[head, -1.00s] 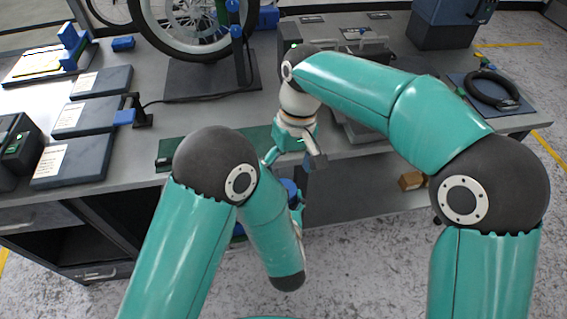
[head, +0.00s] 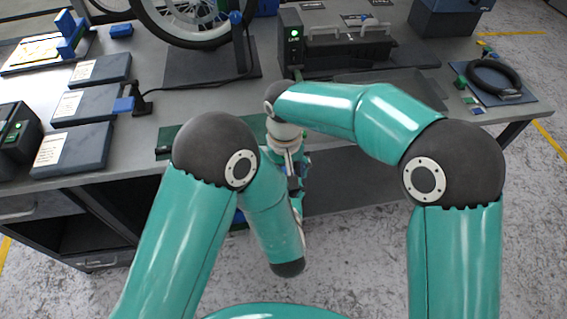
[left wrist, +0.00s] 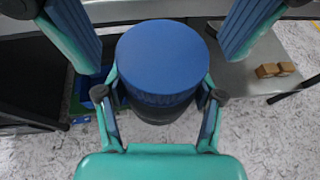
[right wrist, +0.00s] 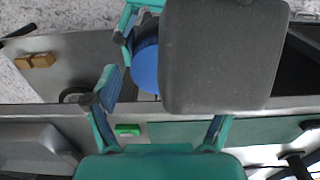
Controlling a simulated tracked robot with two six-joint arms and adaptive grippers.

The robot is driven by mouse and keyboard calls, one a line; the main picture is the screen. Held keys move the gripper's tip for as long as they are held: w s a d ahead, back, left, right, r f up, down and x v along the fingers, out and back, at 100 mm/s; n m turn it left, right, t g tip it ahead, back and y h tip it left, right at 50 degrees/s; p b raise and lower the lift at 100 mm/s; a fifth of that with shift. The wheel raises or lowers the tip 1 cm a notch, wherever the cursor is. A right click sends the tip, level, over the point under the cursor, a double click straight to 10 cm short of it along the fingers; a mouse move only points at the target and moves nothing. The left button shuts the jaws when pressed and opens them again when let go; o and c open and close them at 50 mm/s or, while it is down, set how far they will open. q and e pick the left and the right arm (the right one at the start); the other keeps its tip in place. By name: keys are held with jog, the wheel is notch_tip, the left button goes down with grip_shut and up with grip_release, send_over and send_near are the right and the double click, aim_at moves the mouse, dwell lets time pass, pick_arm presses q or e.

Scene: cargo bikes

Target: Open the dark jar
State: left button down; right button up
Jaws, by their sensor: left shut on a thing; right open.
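The dark jar (left wrist: 160,116) is held upright in front of the workbench, with a round blue lid (left wrist: 162,58) on top. My left gripper (left wrist: 160,100) is shut around the jar body below the lid. My right gripper is open; in the left wrist view its two fingers come in from the top corners, one on each side of the lid and apart from it. In the right wrist view, part of the lid (right wrist: 146,66) shows beyond my right gripper (right wrist: 160,108), and a large grey block hides the rest. In the head view my arms mostly hide the jar.
The grey workbench (head: 225,100) lies just beyond the grippers. A green mat (head: 172,135) is at its front edge. A black case (head: 350,45), a bike wheel (head: 190,12) and dark trays (head: 75,140) stand on it. Wooden blocks (left wrist: 275,70) lie on a lower shelf.

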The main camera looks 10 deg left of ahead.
jog(key=shift+f, duration=0.2)
jog(key=shift+c, duration=0.3)
jog(key=c, duration=1.2)
jog(key=shift+o, duration=0.2)
jog(key=shift+n, duration=0.7)
jog(key=shift+d+r, duration=0.1)
jog(key=shift+d, duration=0.05)
jog(key=shift+r, duration=1.05)
jog(key=shift+r, duration=0.15)
